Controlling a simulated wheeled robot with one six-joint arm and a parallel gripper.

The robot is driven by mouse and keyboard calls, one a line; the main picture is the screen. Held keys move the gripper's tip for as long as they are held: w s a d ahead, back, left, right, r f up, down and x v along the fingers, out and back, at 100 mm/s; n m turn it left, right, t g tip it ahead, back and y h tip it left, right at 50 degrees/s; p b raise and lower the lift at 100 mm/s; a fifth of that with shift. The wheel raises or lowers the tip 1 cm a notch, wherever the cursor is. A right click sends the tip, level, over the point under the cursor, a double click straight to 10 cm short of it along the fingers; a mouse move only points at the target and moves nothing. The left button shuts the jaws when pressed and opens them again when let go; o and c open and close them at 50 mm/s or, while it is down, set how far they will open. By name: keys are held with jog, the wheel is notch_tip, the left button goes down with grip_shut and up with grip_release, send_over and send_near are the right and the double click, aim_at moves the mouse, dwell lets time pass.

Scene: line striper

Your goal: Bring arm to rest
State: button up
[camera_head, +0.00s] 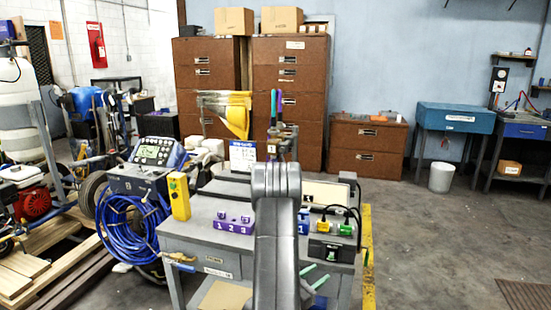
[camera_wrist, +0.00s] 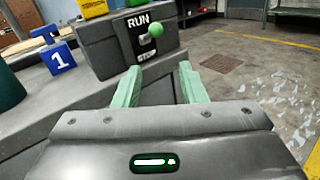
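My grey arm (camera_head: 278,230) stands up in the middle of the head view, in front of the grey cart. My gripper (camera_head: 314,277) shows its two green fingertips at the cart's front right; in the wrist view the gripper (camera_wrist: 157,82) is open, with nothing between its fingers. Just beyond the fingers is a dark box (camera_wrist: 112,46) with a RUN/STOP plate and a green-knobbed lever (camera_wrist: 156,32), which sits near RUN. The fingers look apart from the knob. The box also shows in the head view (camera_head: 330,249).
The cart (camera_head: 200,232) carries a purple 1-2-3 block (camera_head: 233,223), a yellow control box (camera_head: 179,196) and a blue block marked 1 (camera_wrist: 60,59). A striper with blue hose (camera_head: 125,225) stands left. Open floor (camera_head: 430,235) lies right, past a yellow line.

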jog(key=shift+v, duration=2.1)
jog(key=shift+s+d, duration=0.1)
